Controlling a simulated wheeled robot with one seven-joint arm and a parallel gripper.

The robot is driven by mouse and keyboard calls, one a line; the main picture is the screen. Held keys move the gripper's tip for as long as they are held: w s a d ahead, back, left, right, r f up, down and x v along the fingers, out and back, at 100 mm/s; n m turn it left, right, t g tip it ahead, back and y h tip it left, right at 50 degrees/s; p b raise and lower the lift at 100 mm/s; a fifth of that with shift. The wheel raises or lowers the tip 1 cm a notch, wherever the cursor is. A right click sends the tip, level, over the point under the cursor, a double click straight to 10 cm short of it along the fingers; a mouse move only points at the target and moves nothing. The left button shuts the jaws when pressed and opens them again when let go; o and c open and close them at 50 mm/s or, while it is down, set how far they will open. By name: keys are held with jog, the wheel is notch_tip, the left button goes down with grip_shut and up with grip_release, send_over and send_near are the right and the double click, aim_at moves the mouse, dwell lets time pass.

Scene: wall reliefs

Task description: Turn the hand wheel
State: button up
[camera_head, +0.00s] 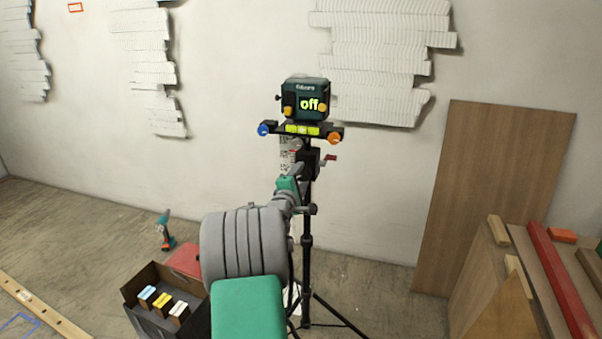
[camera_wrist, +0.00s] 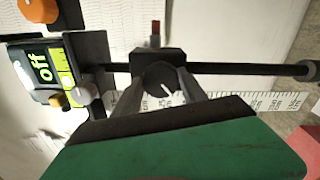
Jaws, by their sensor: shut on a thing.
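A dark green laser device (camera_head: 305,98) with a lit "off" display stands on top of a black tripod (camera_head: 307,240). The device also shows at the left of the wrist view (camera_wrist: 42,68). The hand wheel (camera_wrist: 160,76) is a dark round knob with a white mark, on a black block of the tripod column. My gripper (camera_wrist: 162,84) has one finger on each side of the wheel and is shut on it. In the head view my own arm and the gripper (camera_head: 298,172) hide most of the wheel.
A small red-tipped handle (camera_head: 330,158) sticks out right of the column. An open dark box (camera_head: 138,316) with small coloured boxes and a drill (camera_head: 165,230) are at lower left. A wooden board (camera_head: 492,195) leans on the wall at right. White slatted reliefs (camera_head: 380,60) hang behind.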

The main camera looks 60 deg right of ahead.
jog(key=n+p, duration=0.2)
jog(key=n, duration=0.1)
jog(key=shift+r+n+p, duration=0.3)
jog(key=shift+p, duration=0.05)
jog(key=n+p, duration=0.3)
jog(key=shift+n, duration=0.3)
jog(key=n+p, duration=0.3)
jog(key=shift+w, duration=0.1)
jog(key=shift+n+p, duration=0.8)
jog(key=shift+n, duration=0.6)
jog(key=shift+f, duration=0.15)
jog(key=o, duration=1.4)
jog(key=shift+c, duration=0.2)
jog(key=shift+a+f, duration=0.1)
jog(key=shift+a, duration=0.05)
jog(key=s+a+b, duration=0.1)
jog(key=a, duration=0.6)
jog(key=shift+a, duration=0.25)
